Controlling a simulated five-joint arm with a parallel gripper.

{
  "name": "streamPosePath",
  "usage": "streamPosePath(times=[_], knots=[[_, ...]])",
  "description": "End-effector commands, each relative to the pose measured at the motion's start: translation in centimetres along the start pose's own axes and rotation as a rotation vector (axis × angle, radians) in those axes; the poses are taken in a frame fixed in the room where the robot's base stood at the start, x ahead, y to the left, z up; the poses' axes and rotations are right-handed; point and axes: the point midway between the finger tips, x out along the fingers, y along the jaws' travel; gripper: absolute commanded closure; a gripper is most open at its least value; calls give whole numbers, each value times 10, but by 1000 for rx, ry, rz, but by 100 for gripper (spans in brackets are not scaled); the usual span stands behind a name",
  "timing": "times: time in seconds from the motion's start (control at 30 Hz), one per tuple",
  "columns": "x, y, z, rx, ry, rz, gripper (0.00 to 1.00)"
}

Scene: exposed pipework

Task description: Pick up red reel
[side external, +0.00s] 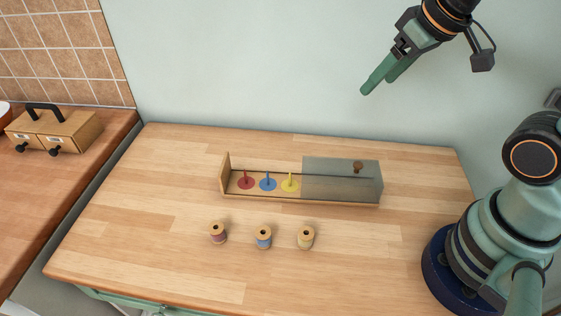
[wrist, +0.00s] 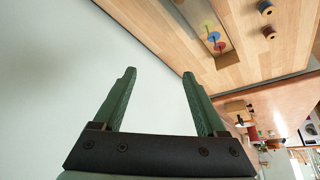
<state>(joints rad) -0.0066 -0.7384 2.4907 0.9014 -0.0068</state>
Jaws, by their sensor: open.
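The red reel (side external: 218,236) is a small wooden spool with dull reddish-purple thread, upright on the wooden table at the left end of a row of three. The blue reel (side external: 263,239) stands in the middle and the pale yellow reel (side external: 306,238) at the right. My gripper (side external: 377,85) is open and empty, high above the table's back edge, up and right of the reels. In the wrist view its two green fingers (wrist: 159,75) are spread apart. Two reels show there at the upper right; the lower one (wrist: 269,32) seems to be the red one.
A shallow wooden holder (side external: 223,180) behind the reels has upright pegs on red, blue and yellow discs. A grey translucent cover (side external: 330,179) with a brown knob spans its right part. A drawer box (side external: 52,131) stands on the left counter. The table around the reels is clear.

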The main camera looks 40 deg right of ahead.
Motion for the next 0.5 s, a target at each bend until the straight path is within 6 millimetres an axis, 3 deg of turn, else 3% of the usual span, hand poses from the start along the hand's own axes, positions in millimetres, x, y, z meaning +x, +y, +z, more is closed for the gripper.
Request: streamPosePath(times=[0.17,0.5], knots=[[6,-24,-17,-134,-53,-37,26],[41,-118,-58,-588,-195,-152,26]])
